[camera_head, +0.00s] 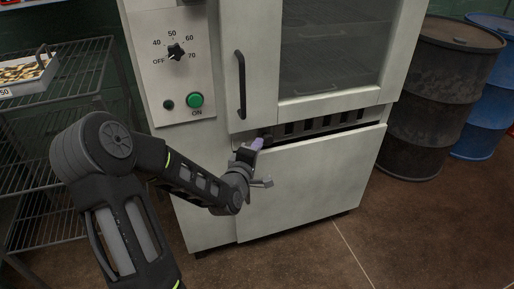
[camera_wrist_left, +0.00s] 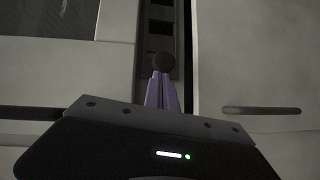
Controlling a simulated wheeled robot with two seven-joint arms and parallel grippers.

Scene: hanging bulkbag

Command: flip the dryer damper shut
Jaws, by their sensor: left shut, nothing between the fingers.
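The white dryer (camera_head: 310,185) stands in front of me. Its damper strip (camera_head: 318,124), a band of dark slots, runs below the glass door; it also shows in the wrist view (camera_wrist_left: 160,27). A round black knob (camera_wrist_left: 165,62) sits at the near end of the strip. My left gripper (camera_head: 257,144) is shut and empty, its purple fingertips right at the knob. In the wrist view the fingertips (camera_wrist_left: 162,78) overlap the knob's lower edge; I cannot tell whether they touch it. The slots look dark. My right gripper is not in view.
The control panel has a dial (camera_head: 176,52) pointing near OFF and a green ON button (camera_head: 195,100). The door handle (camera_head: 241,85) is above my gripper. A wire rack (camera_head: 60,105) with a tray stands left. Black (camera_head: 430,100) and blue (camera_head: 487,115) drums stand right.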

